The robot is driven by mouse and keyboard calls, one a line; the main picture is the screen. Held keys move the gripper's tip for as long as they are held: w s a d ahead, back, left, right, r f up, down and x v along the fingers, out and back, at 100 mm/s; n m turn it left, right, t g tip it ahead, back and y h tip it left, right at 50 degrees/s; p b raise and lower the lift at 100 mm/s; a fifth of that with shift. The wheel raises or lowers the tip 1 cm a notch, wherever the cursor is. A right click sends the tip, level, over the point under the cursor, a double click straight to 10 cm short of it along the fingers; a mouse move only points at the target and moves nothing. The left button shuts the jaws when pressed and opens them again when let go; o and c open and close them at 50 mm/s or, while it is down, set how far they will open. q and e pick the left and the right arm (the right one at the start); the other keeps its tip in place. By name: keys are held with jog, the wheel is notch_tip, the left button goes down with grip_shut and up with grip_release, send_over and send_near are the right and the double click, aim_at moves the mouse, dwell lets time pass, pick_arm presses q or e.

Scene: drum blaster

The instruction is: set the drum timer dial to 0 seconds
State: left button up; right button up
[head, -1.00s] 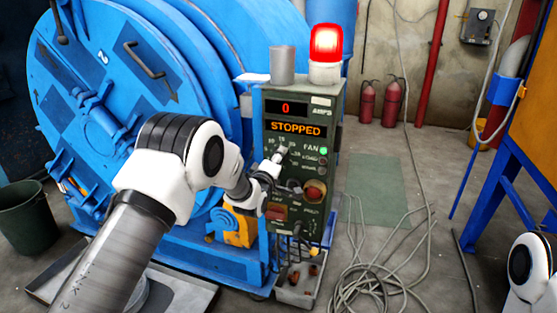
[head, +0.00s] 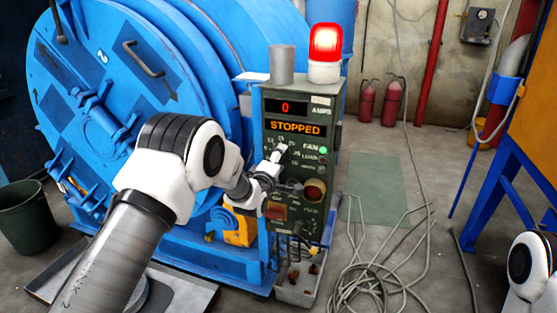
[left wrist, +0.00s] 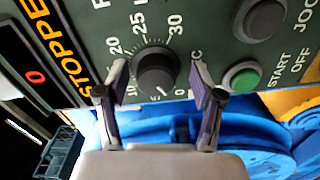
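The black timer dial (left wrist: 157,70) is on the grey-green control panel (left wrist: 75,12) in the left wrist view. Numbers from 0 to 30 ring it. Its white pointer mark faces the lower edge of the dial, between the 5 and the 0. My left gripper (left wrist: 158,85) is open, with one finger on each side of the dial and a visible gap to each. In the head view my left gripper (head: 278,155) is at the panel's upper dial area and hides the dial. My right gripper is outside the views.
The panel display (head: 295,128) reads STOPPED, with a red 0 above it. A lit red beacon (head: 325,45) and a grey cylinder (head: 282,65) stand on the panel box. A green button (left wrist: 241,77) is near the right finger. The blue drum (head: 110,60) is behind my left arm.

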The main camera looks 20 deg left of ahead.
pick_arm(q)
jog(key=shift+r, duration=0.1)
jog(key=s, duration=1.2)
jog(key=shift+a, duration=0.25)
